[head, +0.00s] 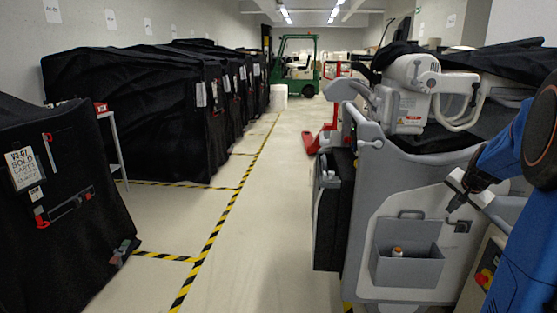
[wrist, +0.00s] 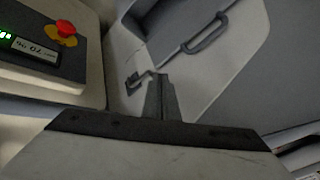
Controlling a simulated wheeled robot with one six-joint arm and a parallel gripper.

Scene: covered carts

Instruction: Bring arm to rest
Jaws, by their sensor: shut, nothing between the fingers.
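My gripper (head: 449,212) is at the right of the head view, at the end of my blue arm, in front of the grey side panel of a medical cart (head: 385,190). In the wrist view my gripper (wrist: 160,80) shows its fingers together and empty. The fingertips point toward a small dark latch or hook (wrist: 136,80) on the pale panel. I cannot tell whether they touch it.
A grey open bin (head: 390,268) with a small orange-topped bottle (head: 397,252) is on the cart's side. Black-covered carts (head: 150,100) line the left wall. A green forklift (head: 297,66) and red pallet jack (head: 325,138) stand farther back. The taped aisle is clear.

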